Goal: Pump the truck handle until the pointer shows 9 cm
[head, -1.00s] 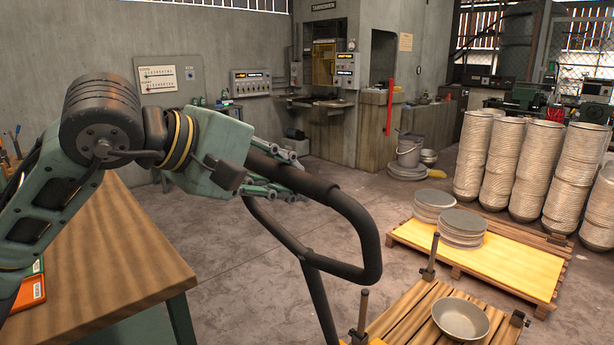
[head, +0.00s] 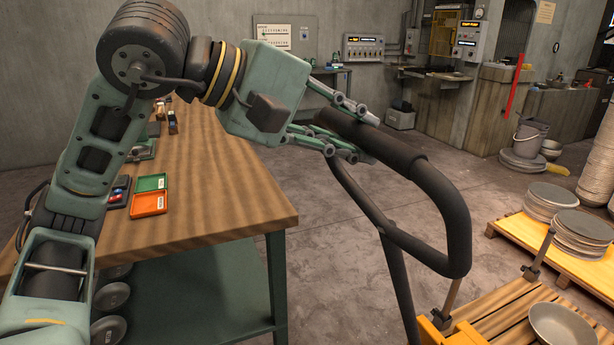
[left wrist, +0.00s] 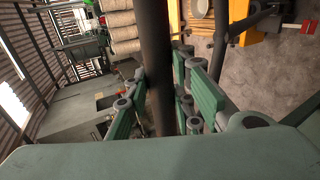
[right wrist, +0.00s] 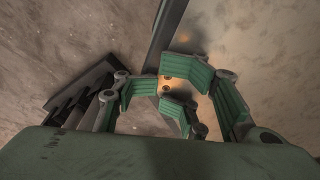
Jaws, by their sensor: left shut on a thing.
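The truck handle (head: 456,215) is a black looped bar in the middle of the head view, joined to a dark shaft that runs down. My left gripper (head: 345,128) is shut on the handle's upper left bar. In the left wrist view the dark bar (left wrist: 157,60) passes between the green fingers (left wrist: 160,105). The truck's orange body (head: 436,332) shows at the bottom edge. No readable pointer or scale shows. My right gripper (right wrist: 185,95) shows only in its wrist view; its green fingers are spread apart with nothing seen held.
A wooden workbench (head: 200,200) with green and orange trays stands at left, close beside my left arm. A slatted wooden pallet (head: 495,318) carries a metal bowl (head: 560,328). A yellow-topped pallet (head: 535,240) with stacked discs is behind. Concrete floor lies open beyond the handle.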

